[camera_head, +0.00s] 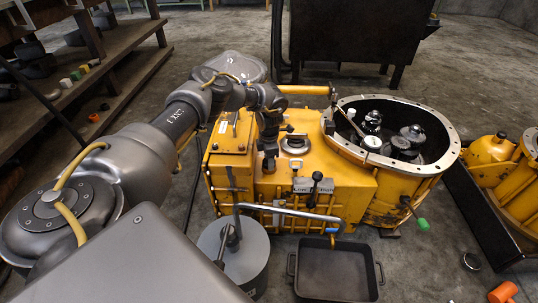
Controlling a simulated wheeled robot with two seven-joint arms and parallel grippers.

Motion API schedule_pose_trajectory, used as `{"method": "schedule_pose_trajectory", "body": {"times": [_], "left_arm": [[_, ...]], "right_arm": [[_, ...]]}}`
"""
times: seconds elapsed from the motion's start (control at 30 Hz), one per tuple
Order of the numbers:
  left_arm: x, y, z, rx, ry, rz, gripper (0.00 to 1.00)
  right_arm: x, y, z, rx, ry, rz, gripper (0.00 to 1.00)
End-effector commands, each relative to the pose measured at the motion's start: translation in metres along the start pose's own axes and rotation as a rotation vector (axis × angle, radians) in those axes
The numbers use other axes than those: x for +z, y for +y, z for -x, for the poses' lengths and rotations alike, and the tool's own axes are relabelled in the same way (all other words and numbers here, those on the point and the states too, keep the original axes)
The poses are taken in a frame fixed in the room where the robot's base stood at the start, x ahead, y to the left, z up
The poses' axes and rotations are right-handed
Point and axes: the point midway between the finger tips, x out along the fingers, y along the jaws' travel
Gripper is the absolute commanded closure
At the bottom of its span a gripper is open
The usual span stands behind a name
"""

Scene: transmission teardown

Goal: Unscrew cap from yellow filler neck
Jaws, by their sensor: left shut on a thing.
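My left arm comes in from the left and reaches over the yellow transmission housing (330,180). My left gripper (269,160) points down at the top of the housing, left of a round metal ring fitting (295,144). The gripper is shut on a small dark thing, which I take to be the cap. The fingers largely hide the cap and the yellow filler neck under it, so I cannot tell whether the cap is seated or lifted. My right gripper is not in view.
A large open bell housing (440,163) with metal parts inside is at the right. A black tray (335,292) and a grey drum (240,262) with a bent pipe stand in front. A wooden bench (130,60) is at the left. An orange piece (503,292) lies at the lower right.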

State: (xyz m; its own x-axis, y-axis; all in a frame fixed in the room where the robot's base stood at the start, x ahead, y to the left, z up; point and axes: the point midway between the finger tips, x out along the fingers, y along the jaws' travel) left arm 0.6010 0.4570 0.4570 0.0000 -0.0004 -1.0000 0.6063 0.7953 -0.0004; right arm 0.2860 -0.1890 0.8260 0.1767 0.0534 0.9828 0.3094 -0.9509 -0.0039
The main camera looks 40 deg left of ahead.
Motion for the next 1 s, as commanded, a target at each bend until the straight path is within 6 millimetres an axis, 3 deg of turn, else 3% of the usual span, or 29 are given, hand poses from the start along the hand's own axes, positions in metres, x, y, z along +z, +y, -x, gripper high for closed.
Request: {"method": "schedule_pose_trajectory", "body": {"times": [0.1,0.43,0.67,0.8,1.0], "left_arm": [[0.000,0.000,0.001,-0.001,0.000,0.099,0.86],[0.000,0.000,0.002,0.000,-0.001,0.146,0.86],[0.000,0.000,0.002,0.000,-0.001,0.484,0.85],[0.001,0.000,0.001,-0.002,-0.001,0.563,1.00],[-0.001,0.000,0.000,-0.004,-0.002,0.566,1.00]], "right_arm": [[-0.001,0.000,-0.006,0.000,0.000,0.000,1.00],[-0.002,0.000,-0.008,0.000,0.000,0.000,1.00],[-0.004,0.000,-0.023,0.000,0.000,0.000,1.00],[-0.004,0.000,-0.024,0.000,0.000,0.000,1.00],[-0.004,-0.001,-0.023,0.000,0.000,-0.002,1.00]]}}
